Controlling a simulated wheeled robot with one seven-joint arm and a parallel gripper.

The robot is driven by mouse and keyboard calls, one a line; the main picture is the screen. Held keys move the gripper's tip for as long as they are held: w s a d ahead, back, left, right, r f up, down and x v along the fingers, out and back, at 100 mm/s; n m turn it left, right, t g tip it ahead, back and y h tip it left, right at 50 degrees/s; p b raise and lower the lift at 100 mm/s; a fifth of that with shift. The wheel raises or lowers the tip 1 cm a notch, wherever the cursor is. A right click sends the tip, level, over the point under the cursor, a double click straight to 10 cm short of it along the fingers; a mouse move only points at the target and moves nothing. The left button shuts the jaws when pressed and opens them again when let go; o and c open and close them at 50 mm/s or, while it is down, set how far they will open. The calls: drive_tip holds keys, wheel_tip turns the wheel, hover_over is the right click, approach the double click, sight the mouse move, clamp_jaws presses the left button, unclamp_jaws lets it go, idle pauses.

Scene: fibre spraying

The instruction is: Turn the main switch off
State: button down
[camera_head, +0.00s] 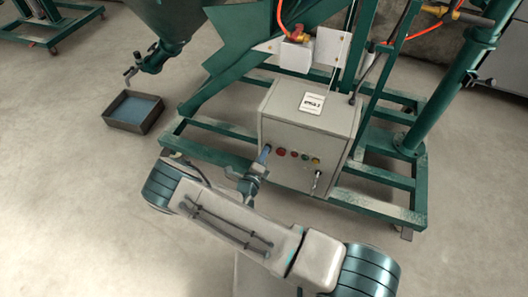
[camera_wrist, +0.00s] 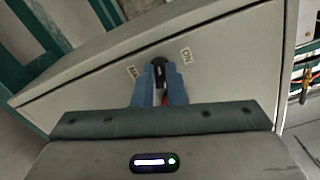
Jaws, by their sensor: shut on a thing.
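The main switch (camera_wrist: 159,68) has a black handle on the grey face of the control box, between two small white labels in the wrist view. A bit of red shows between the fingers lower down. In the head view my gripper (camera_head: 264,155) is at the left end of the front of the control box (camera_head: 309,125), and it hides the switch there.
A row of coloured buttons (camera_head: 293,154) sits right of my gripper, with a silver handle (camera_head: 316,180) at the box's lower right. A green frame (camera_head: 390,208) surrounds the box. A tray (camera_head: 134,112) lies on the floor at left. Open floor lies in front.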

drive_tip(key=shift+f+n+p, duration=0.1)
drive_tip(key=shift+n+p, duration=0.3)
drive_tip(key=shift+n, duration=1.3)
drive_tip(key=c, duration=1.5)
unclamp_jaws()
drive_tip(key=p+v, duration=0.1)
drive_tip(key=v, duration=1.3)
drive_tip(key=shift+p, duration=0.3)
drive_tip(key=shift+w, duration=0.1)
